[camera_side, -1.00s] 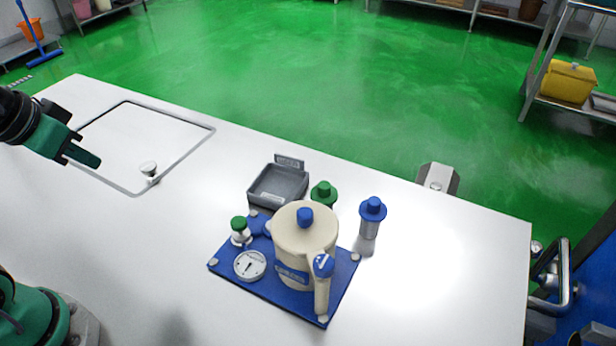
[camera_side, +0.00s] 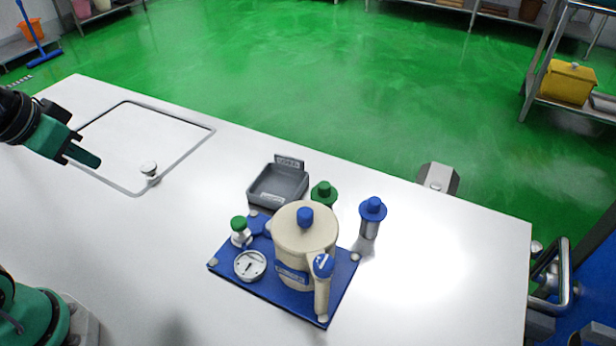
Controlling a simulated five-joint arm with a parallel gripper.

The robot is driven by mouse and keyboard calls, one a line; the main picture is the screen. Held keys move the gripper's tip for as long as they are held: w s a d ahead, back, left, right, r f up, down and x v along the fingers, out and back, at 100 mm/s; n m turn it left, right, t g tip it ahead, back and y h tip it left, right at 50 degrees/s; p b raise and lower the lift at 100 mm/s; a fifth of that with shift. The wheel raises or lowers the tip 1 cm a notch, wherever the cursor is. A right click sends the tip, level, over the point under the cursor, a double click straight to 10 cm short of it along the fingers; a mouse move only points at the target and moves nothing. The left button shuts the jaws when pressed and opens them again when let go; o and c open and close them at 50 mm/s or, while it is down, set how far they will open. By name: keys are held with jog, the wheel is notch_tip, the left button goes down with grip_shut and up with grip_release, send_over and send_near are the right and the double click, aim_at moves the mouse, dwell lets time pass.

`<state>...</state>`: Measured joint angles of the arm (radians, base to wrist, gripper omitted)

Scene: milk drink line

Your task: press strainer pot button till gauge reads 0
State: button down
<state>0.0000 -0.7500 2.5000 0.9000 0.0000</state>
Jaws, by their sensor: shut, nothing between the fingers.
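The cream strainer pot (camera_side: 292,250) stands upright on a blue base plate (camera_side: 224,268). A blue knob (camera_side: 305,216) sits on its lid, and a blue button-like cap (camera_side: 323,264) with a white mark tops its handle at the front right. A round white gauge (camera_side: 250,265) with a dark needle lies on the plate left of the pot; its reading is too small to tell. My gripper (camera_side: 88,157) is shut and empty at the far left, above the table near the inset panel, well away from the pot and touching nothing.
A grey labelled tray (camera_side: 277,199) stands behind the plate. A green-capped fitting (camera_side: 239,232) is at the plate's left; a green-topped piece (camera_side: 323,191) and a blue-capped clear cylinder (camera_side: 371,225) stand behind and right. A small knob (camera_side: 149,170) rises by the panel. The table between is clear.

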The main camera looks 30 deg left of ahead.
jog(key=shift+w, duration=0.15)
dwell(0.5)
jog(key=m+t+h, duration=0.3)
jog(key=m+h, duration=0.1)
jog(key=m, duration=1)
send_over(267, 227)
notch_tip(267, 227, down, 11)
jog(key=shift+f, duration=0.2)
jog(key=shift+d, duration=0.1)
jog(key=shift+f, duration=0.1)
jog(key=shift+f, duration=4.3)
jog(key=shift+f, duration=0.15)
